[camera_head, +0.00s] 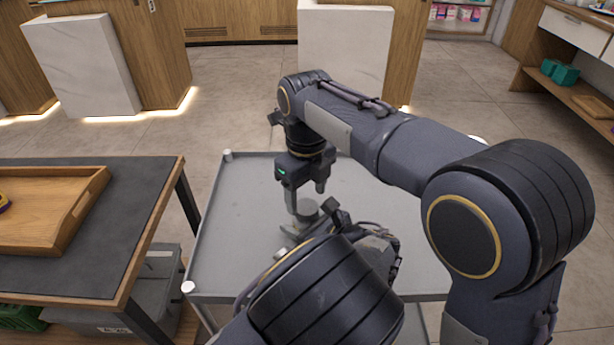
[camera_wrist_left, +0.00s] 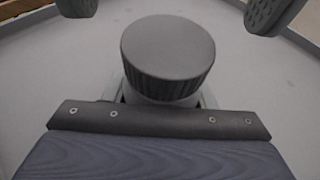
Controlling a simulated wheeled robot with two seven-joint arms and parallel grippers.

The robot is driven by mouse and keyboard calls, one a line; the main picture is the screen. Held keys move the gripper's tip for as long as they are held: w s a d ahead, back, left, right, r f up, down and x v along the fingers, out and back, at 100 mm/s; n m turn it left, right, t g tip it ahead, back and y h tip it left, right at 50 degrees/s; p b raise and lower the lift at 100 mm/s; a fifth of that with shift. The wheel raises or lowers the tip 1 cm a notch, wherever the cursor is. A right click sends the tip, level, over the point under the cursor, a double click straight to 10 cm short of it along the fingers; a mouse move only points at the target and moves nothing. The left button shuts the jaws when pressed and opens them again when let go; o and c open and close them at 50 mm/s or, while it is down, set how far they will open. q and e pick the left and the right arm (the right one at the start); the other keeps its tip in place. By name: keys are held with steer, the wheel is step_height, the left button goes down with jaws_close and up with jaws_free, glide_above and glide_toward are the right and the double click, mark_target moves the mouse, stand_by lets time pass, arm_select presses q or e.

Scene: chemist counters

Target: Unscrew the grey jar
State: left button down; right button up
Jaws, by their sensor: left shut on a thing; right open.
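The grey jar (camera_head: 307,209) stands upright on the grey cart top, partly hidden by my grippers. In the left wrist view its wide round lid (camera_wrist_left: 168,48) with a ribbed rim fills the upper middle; little of the body shows below it. My left gripper (camera_head: 298,229) is low beside the jar and shut on its body; the lid hides its fingertips in the wrist view. My right gripper (camera_head: 306,194) points down above the jar, open, with its fingers apart. The two dark fingertips also show at the upper corners of the left wrist view (camera_wrist_left: 172,10), clear of the lid.
The grey cart (camera_head: 240,215) has a raised rim and posts at its corners; its top looks bare around the jar. A dark table (camera_head: 120,215) with a wooden tray (camera_head: 70,235) stands at the left. A grey bin (camera_head: 130,290) sits beneath it. Counters stand behind.

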mark_target(307, 206)
steer(key=shift+f, duration=1.55)
steer(key=c, duration=1)
steer(key=n, duration=0.6)
steer(key=shift+n, duration=0.4)
steer(key=o, duration=1.1)
